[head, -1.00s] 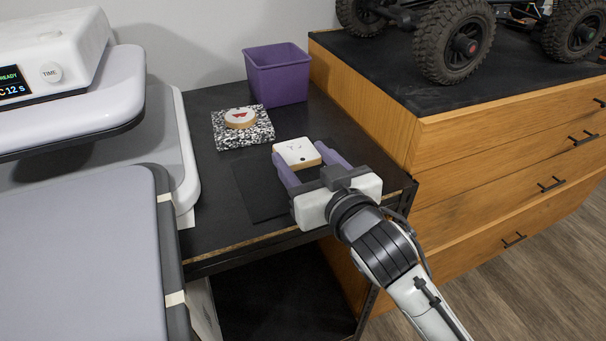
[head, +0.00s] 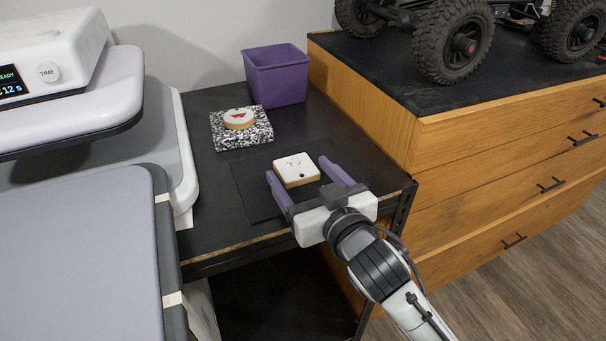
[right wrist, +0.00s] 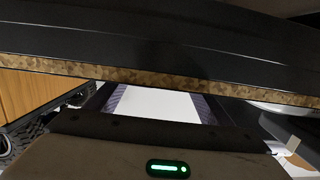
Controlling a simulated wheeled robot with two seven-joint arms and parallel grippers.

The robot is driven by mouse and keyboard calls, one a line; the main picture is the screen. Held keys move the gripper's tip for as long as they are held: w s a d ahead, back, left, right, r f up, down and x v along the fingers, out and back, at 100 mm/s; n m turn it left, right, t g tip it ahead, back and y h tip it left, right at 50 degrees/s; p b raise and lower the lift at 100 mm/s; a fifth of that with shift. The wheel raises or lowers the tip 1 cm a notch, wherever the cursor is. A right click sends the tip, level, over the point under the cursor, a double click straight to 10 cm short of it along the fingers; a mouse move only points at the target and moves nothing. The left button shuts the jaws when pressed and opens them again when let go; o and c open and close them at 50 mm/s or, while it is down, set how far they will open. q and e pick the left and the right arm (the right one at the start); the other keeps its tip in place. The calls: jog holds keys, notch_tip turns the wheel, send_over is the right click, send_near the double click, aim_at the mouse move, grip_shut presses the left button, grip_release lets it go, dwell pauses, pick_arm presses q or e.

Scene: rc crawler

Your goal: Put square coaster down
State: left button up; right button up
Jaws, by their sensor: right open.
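The square coaster (head: 296,170) is white on top with a wooden-coloured edge and a small dark dot. It lies flat on a thin black mat (head: 252,192) on the dark shelf top. My right gripper (head: 304,170) is open, its two purple fingers spread around the near part of the coaster, with gaps visible between fingers and coaster. In the right wrist view, a white surface (right wrist: 158,103) shows between the fingers, and a dark board with a raw chipboard edge covers the upper part. My left gripper is not in view.
A round coaster (head: 239,118) with a red mark sits on a speckled block (head: 242,136) behind. A purple bin (head: 276,75) stands at the back. A wooden drawer cabinet (head: 480,135) carrying an RC crawler (head: 455,45) borders the right; a white-grey machine (head: 70,110) borders the left.

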jog(key=shift+r, duration=0.2)
jog(key=v, duration=1.2)
